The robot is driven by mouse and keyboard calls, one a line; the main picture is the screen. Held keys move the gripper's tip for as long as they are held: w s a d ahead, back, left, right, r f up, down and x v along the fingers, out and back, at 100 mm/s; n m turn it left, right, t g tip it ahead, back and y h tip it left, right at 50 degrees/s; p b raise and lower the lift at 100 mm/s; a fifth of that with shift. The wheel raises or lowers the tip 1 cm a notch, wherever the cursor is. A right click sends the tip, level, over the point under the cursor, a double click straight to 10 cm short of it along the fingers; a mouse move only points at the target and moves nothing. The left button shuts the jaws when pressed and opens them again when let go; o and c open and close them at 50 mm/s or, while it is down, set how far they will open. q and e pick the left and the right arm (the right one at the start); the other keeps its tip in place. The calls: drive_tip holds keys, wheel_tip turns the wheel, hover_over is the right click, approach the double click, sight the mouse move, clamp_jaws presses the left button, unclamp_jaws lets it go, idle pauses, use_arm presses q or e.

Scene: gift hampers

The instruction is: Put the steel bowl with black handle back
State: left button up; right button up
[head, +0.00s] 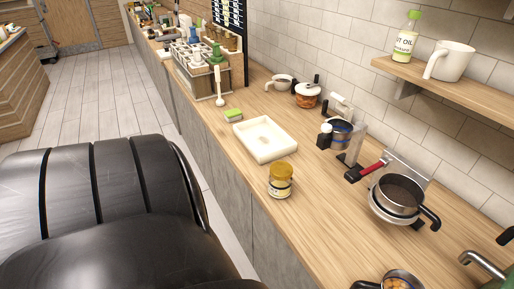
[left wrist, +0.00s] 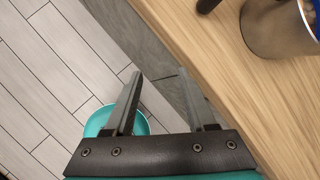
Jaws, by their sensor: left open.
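A steel bowl with a black handle (head: 400,193) sits on top of a white round dish on the right part of the counter, its handle pointing to the lower right. A second steel vessel (head: 400,280) with orange contents and a dark handle is cut off at the bottom edge of the head view. A steel vessel (left wrist: 275,28) with contents also shows at the upper right of the left wrist view. My left gripper (left wrist: 160,77) is open and empty, over the counter's front edge and floor, apart from that vessel. My right gripper is not in view.
A yellow-lidded jar (head: 280,181) and a white tray (head: 263,139) stand near the counter's front edge. A red-handled tool (head: 374,166) lies left of the bowl. A faucet (head: 482,264) is at the lower right. Counter between jar and bowl is clear.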

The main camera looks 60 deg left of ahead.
use_arm(q)
drive_tip(key=s+a+f+n+g+h, duration=0.1)
drive_tip(key=s+a+f+n+g, duration=0.1)
drive_tip(key=s+f+n, duration=0.7)
drive_tip(key=s+a+f+n+g+h, duration=0.2)
drive_tip(key=s+a+f+n, duration=0.3)
drive_tip(key=s+f+n, duration=0.5)
drive_tip(key=s+n, duration=0.3)
drive_tip(key=s, duration=0.3)
drive_tip(key=shift+s+a+n+g, duration=0.25)
drive_tip(key=shift+s+n+g, duration=0.05)
drive_tip(key=shift+s, duration=0.05)
